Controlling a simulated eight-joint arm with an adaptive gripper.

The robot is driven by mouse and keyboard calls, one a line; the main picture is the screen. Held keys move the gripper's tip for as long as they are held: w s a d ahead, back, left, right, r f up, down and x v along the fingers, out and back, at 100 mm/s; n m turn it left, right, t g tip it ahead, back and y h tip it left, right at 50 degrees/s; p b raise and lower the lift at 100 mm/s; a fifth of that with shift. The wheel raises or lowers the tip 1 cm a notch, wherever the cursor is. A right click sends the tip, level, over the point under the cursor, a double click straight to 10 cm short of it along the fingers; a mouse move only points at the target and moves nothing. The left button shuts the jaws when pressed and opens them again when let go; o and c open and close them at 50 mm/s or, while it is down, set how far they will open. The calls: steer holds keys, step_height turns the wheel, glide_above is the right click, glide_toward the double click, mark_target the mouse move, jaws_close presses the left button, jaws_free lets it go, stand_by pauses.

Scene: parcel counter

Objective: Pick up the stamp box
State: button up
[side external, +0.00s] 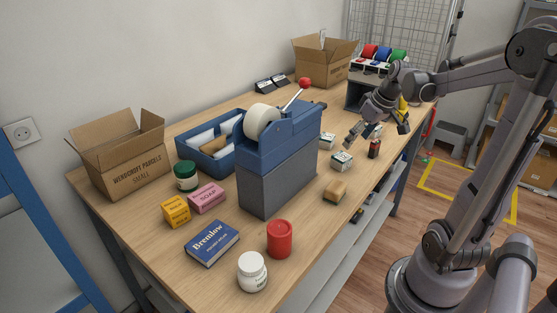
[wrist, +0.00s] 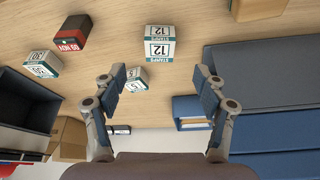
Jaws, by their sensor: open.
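Several small white stamp boxes with green labels stand on the wooden counter; the task does not say which one is meant. In the wrist view, the box marked 12 (wrist: 158,46) lies ahead of my gripper (wrist: 160,80). The box marked 5 (wrist: 135,80) is partly covered by the left finger, and another box (wrist: 43,64) lies at the left.
A blue-grey tape dispenser (side external: 276,155) with a red-knobbed lever stands tall left of the boxes. A red-and-black date stamp (side external: 374,148) stands close to them, also in the wrist view (wrist: 72,33). A tan block (side external: 335,190) lies nearer the front edge.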

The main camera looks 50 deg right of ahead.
mark_target(343, 156)
steer(key=shift+x, duration=2.8)
steer(key=shift+w+x, duration=0.2)
steer(key=shift+x, duration=1.05)
steer(key=shift+w+x, duration=0.2)
steer(key=shift+x, duration=1.05)
steer(key=shift+d+r, duration=0.1)
steer(key=shift+r, duration=0.1)
steer(key=c, duration=1.3)
